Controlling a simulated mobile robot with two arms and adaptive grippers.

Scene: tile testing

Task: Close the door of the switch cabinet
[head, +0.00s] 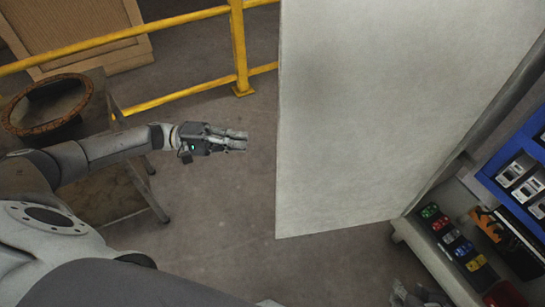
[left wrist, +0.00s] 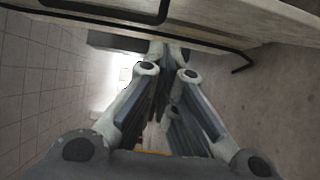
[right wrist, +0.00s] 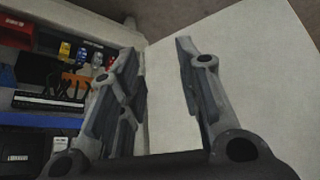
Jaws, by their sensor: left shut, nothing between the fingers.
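The cabinet door (head: 370,110) is a large pale panel, standing wide open in the head view. It joins the switch cabinet (head: 408,232) along its right side and also fills the right of the right wrist view (right wrist: 250,75). My left gripper (head: 242,141) is shut and empty, left of the door's free edge with a gap in the picture. It also shows in the left wrist view (left wrist: 168,55). My right gripper (right wrist: 157,45) is open and empty, in front of the door and cabinet interior. Only part of it shows at the bottom of the head view (head: 420,296).
Inside the cabinet are a blue panel (head: 497,150) and several coloured switches (head: 450,236). A yellow railing (head: 240,50) stands behind my left arm. A table (head: 112,195) with a rusty ring (head: 15,118) is at the left. Floor below the door is clear.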

